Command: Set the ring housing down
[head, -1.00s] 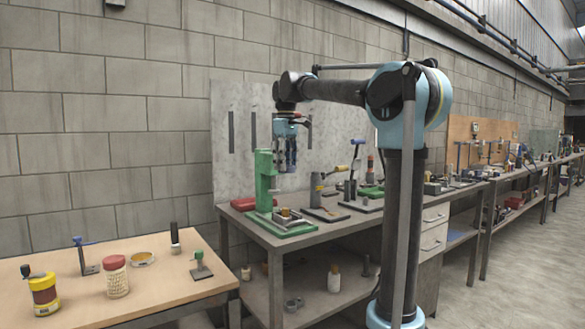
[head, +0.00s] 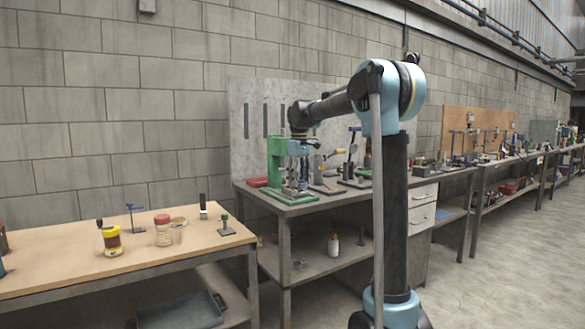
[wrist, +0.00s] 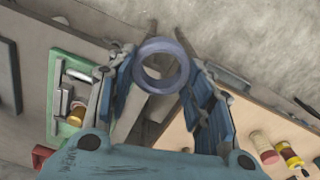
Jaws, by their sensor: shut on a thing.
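The ring housing is a blue-grey ring (wrist: 160,43) held between the fingertips in the wrist view. Its open hole faces the camera. My gripper (wrist: 160,72) is shut on it, with a blue-padded finger on either side. In the head view my gripper (head: 303,184) hangs fingers-down, beside the green press (head: 276,165) on the grey bench. The ring is too small to make out there. In the wrist view the ring overlaps bench legs and the gap between two benches, so I cannot tell its height.
The grey bench (head: 345,199) carries the press and several tools. A wooden table (head: 60,258) on the left holds a yellow jar (head: 111,240), a red-lidded jar (head: 163,231) and small tools. A gap separates them.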

